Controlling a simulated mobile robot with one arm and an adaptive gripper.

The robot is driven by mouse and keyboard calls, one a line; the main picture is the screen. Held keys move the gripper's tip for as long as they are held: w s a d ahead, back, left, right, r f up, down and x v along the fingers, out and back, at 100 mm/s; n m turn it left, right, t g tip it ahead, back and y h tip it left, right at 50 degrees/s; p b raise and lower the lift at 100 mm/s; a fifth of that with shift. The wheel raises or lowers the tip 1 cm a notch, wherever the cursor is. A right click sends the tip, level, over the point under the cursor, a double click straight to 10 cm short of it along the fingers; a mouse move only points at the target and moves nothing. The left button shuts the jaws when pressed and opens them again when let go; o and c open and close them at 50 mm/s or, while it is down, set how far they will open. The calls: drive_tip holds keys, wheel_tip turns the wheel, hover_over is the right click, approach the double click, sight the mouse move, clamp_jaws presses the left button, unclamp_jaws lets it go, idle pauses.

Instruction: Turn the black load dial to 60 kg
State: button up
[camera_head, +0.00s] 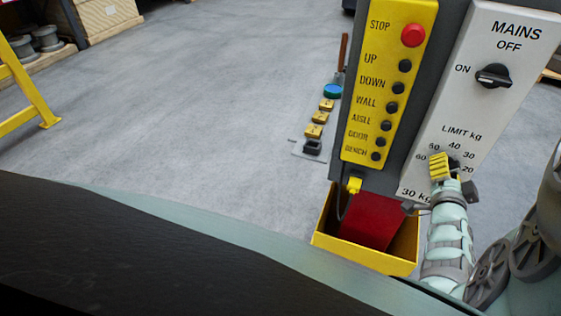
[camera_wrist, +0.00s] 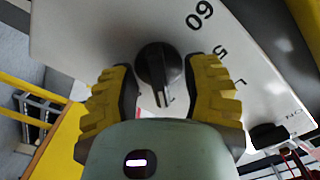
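The black load dial (camera_wrist: 156,64) sits on the pale panel under "LIMIT kg". In the head view it is mostly hidden behind my gripper (camera_head: 440,166). In the wrist view my gripper (camera_wrist: 160,92) is open, with one yellow finger on each side of the dial. Small gaps seem to show beside it; contact cannot be told. The dial's ridge points toward the bottom of the wrist view, away from the 60 mark (camera_wrist: 200,15). The panel's lower label (camera_head: 416,195) reads 30 kg.
A black MAINS switch (camera_head: 493,76) is higher on the same panel. A yellow button panel (camera_head: 388,85) with a red STOP button (camera_head: 414,35) stands to the left. A yellow bin (camera_head: 330,238) is below. Open grey floor lies to the left.

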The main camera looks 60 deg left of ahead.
clamp_jaws()
